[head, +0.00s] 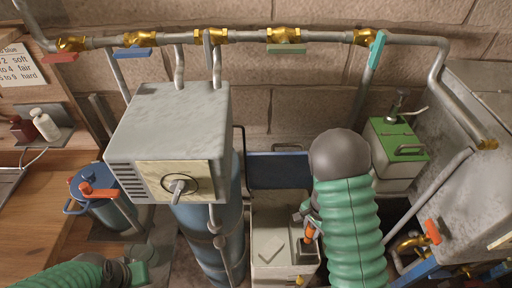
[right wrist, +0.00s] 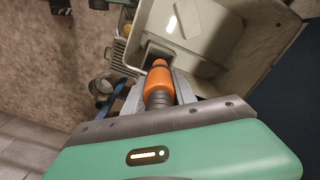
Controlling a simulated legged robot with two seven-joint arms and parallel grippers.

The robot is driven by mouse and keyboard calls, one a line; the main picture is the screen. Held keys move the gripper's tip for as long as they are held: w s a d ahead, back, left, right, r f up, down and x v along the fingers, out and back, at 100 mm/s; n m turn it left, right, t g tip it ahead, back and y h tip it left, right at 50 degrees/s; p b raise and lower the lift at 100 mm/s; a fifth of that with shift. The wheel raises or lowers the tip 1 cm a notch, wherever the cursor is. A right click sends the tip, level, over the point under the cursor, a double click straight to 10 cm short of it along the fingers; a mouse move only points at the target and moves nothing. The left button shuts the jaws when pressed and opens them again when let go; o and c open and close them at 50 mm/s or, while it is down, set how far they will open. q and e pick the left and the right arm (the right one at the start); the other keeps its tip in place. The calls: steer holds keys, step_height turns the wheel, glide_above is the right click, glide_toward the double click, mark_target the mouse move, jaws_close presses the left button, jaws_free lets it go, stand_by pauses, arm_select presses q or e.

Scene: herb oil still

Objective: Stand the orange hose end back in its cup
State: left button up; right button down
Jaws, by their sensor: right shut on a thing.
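My right gripper (head: 306,216) is shut on the orange hose end (head: 310,232), over the front right corner of a pale box. In the right wrist view the orange hose end (right wrist: 158,82) sits between the two fingers, its grey ribbed part nearer the camera. Its tip points at a dark square cup (right wrist: 150,50) at the pale box's corner. The cup also shows dark in the head view (head: 305,252), just below the hose end. I cannot tell whether the tip is inside it. My left gripper (head: 122,272) is at the lower left, its fingers unclear.
The pale box (head: 268,222) stands beside the blue cylinder (head: 214,242). A grey control box (head: 168,130) and a blue pot with an orange handle (head: 102,195) are to the left. A green-topped can (head: 398,142) is behind my right arm. Pipes with brass valves (head: 211,36) run along the wall.

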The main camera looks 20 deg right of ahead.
steer(key=w+a+r+n+p, duration=0.2)
steer(key=w+a+r+n, duration=0.1)
steer(key=a+r+n, duration=1)
steer(key=shift+w+r+n, duration=0.2)
steer(key=shift+r+n, duration=0.4)
steer(key=shift+r, duration=0.2)
steer(key=shift+a, duration=0.1)
